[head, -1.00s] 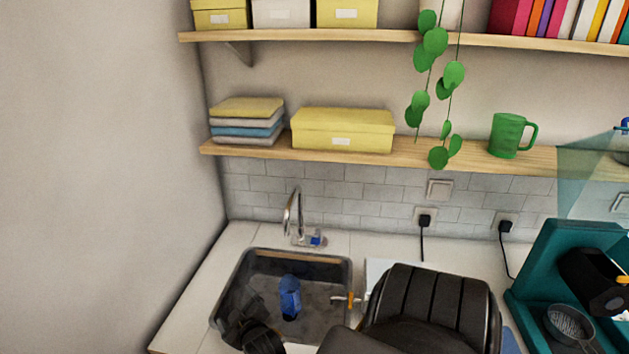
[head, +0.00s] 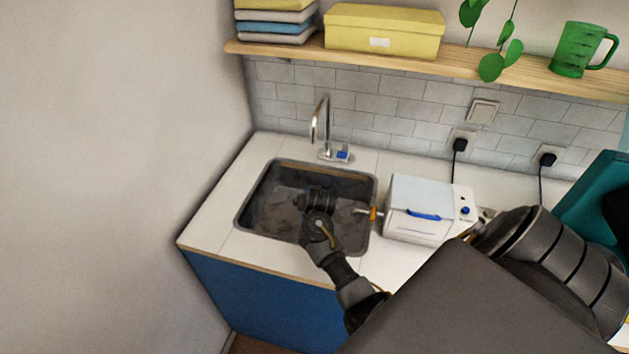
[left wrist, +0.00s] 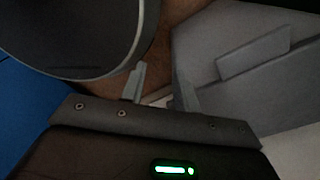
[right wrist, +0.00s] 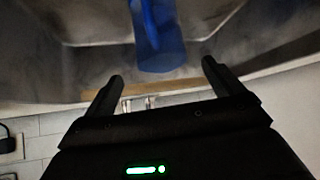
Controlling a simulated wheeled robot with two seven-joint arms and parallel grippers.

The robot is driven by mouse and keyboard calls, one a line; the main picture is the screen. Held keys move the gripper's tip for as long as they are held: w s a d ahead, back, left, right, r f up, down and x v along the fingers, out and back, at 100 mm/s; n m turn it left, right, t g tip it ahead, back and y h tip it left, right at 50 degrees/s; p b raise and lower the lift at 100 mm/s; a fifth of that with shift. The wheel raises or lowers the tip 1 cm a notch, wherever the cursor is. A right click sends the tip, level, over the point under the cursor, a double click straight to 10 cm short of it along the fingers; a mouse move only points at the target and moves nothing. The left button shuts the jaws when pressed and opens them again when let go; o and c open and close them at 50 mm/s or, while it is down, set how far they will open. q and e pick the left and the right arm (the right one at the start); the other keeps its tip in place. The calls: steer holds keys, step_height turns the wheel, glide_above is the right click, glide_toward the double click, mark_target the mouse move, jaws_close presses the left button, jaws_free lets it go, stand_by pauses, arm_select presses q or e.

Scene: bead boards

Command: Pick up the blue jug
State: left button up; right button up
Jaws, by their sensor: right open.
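The blue jug (right wrist: 158,45) shows in the right wrist view, inside the sink, partly cut off by the top edge. My right gripper (right wrist: 162,72) is open, with the jug beyond its fingertips and roughly centred between their lines; nothing is held. In the head view my right gripper (head: 318,200) is over the sink and hides the jug. My left gripper (left wrist: 158,68) shows in the left wrist view with a narrow empty gap between its fingers, away from the sink.
The dark sink (head: 262,205) is set in a white counter (head: 215,220), with a faucet (head: 322,125) behind it. A white appliance with a blue handle (head: 412,235) stands right of the sink. A shelf (head: 470,72) with a green mug (head: 578,48) is above.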

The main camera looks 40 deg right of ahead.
steer(key=shift+x, duration=3.25)
steer(key=shift+a, duration=0.2)
steer(key=c, duration=1.5)
